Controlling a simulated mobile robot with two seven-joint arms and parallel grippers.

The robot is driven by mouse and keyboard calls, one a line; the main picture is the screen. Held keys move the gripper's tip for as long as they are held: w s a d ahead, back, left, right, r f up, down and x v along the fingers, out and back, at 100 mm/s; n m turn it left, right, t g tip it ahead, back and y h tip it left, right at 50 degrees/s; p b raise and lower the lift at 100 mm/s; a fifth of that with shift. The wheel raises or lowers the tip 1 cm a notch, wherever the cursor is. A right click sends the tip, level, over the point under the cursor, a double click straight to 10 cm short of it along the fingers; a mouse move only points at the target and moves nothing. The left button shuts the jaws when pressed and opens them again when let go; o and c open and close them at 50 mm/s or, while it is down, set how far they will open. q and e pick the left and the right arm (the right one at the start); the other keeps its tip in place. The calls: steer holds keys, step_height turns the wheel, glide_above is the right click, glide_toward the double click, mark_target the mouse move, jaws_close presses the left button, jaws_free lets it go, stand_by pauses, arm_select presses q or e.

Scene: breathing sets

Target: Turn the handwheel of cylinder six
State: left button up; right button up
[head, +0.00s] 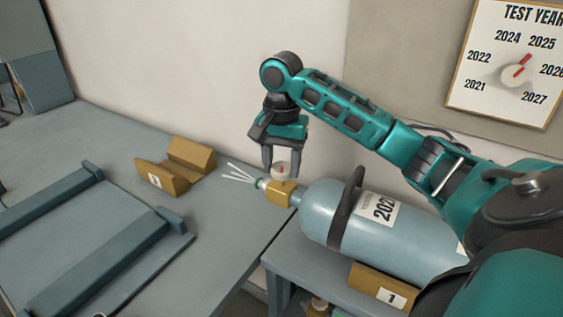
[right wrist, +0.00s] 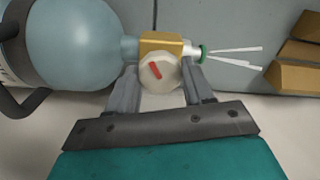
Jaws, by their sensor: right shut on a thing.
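A blue-grey cylinder (head: 345,222) lies on its side, its brass valve (head: 278,193) pointing left. Its label begins "202"; the rest is covered or cut off, and I see no number six on it. The white handwheel (head: 281,170) with a red mark sits on the valve. My right gripper (head: 282,174) is over the valve, shut on the handwheel, with one finger on each side. The right wrist view also shows the handwheel (right wrist: 160,72) between the fingers. White streaks (right wrist: 235,58) fan out from the green-ringed outlet (right wrist: 203,53). My left gripper is out of view.
The cylinder rests near a yellow block marked 1 (head: 385,288). An empty yellow cradle (head: 175,168) stands on the grey bench (head: 225,215), left of the outlet. A grey rack (head: 100,265) is at front left. A "TEST YEAR" dial board (head: 480,90) hangs on the wall.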

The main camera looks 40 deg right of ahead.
steer(key=n, duration=1.2)
steer(key=shift+n, duration=0.4)
steer(key=n, duration=0.5)
steer(key=shift+d+r, duration=0.1)
steer(key=shift+d, duration=0.05)
steer(key=n, duration=0.6)
steer(key=shift+n, duration=0.4)
steer(key=n, duration=0.6)
steer(key=shift+w, duration=0.1)
steer(key=n, duration=0.5)
steer(key=shift+n, duration=0.4)
steer(key=n, duration=1.1)
steer(key=shift+n, duration=0.3)
